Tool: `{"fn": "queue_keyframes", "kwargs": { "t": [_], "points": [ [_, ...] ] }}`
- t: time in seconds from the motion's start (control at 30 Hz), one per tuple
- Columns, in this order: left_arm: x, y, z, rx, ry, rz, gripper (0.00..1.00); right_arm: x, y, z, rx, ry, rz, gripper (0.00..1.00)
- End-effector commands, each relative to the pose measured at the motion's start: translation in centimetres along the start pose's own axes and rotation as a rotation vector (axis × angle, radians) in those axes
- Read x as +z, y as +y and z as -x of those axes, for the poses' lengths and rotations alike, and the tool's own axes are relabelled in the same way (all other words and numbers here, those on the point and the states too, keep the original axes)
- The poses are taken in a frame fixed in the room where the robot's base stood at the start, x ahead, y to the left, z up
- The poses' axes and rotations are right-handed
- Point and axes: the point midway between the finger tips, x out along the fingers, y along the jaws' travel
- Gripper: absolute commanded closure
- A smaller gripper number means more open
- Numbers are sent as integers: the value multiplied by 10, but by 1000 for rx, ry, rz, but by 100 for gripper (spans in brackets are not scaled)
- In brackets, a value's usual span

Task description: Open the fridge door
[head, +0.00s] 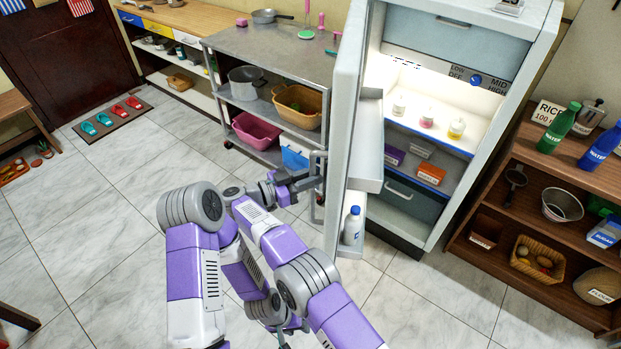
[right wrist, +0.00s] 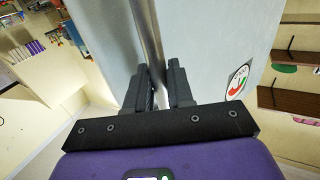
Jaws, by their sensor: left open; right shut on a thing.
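The fridge (head: 478,50) stands at the right of the head view, with its lit shelves in plain sight. Its pale door (head: 343,110) is swung well open toward the left, its inner shelves facing right. My right gripper (head: 300,181) is at the outer side of the door, shut on the door handle (head: 318,170). In the right wrist view the metal handle (right wrist: 146,35) runs up between the fingers (right wrist: 157,88), in front of the door panel (right wrist: 210,45). My left gripper (head: 284,338) is low at the bottom edge, open, apart from the fridge and partly hidden by arm links.
A white bottle (head: 352,225) stands on the door's lower shelf. A metal cart (head: 270,45) with pots and baskets stands just left of the door. A wooden rack (head: 535,185) stands right of the fridge. The tiled floor (head: 110,215) at the left is free.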

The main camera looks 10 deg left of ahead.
Motion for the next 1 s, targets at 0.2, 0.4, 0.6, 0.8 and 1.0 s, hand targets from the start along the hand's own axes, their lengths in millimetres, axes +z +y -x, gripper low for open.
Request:
{"fn": "queue_keyframes", "kwargs": {
  "t": [0.2, 0.4, 0.6, 0.8, 1.0],
  "points": [
    [0, 0, 0, 0, 0, 0, 57, -6, -2, -6, -2, 9, -11, 100],
    [0, 0, 0, 0, 0, 0, 57, -7, -2, -6, -2, 9, -12, 100],
    [0, 0, 0, 0, 0, 0, 57, -5, -2, -4, -2, 6, -10, 59],
    [0, 0, 0, 0, 0, 0, 57, -3, -2, -2, -3, 5, -6, 59],
    [0, 0, -1, 0, 0, 0, 57, -2, 0, -4, 9, 4, -4, 59]
  ]
}}
